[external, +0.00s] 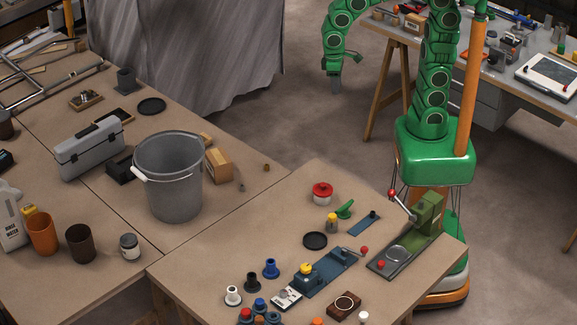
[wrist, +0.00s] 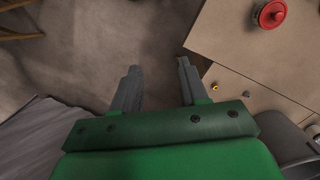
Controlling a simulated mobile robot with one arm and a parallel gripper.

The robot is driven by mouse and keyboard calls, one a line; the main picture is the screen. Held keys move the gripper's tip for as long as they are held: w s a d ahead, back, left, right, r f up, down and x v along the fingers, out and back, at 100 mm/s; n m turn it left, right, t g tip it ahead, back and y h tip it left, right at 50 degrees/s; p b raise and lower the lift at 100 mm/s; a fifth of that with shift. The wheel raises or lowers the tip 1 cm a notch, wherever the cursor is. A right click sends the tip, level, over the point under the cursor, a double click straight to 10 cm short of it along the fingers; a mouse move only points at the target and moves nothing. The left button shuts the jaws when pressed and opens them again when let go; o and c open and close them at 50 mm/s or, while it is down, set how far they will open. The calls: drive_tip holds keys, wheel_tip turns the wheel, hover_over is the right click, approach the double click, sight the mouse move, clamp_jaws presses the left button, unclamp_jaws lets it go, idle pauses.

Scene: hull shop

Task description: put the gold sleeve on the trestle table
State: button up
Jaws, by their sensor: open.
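A small gold piece that looks like the gold sleeve (external: 267,168) stands on the left workbench near its right edge, right of the grey bucket. It also shows in the wrist view (wrist: 214,86), just right of the right finger and far below it. My gripper (external: 336,86) hangs from the green arm over open floor, well apart from the sleeve. In the wrist view my gripper (wrist: 160,74) is open, with only floor between its fingers. A table with splayed wooden trestle legs (external: 380,92) stands at the upper right, with tools and trays on it.
The grey bucket (external: 168,180) and a cardboard box (external: 219,166) stand left of the sleeve, with a small grey piece (external: 241,187) close by. The front bench holds a red-topped pot (external: 322,192), a green hand press (external: 425,214) and several small parts. A grey curtain (external: 190,50) hangs behind.

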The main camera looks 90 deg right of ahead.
drive_tip(key=s+d+r+n, duration=0.1)
drive_tip(key=s+d+n, duration=0.1)
drive_tip(key=s, duration=1.7)
drive_tip(key=shift+d+r+g, duration=0.2)
drive_tip(key=shift+d+g, duration=0.1)
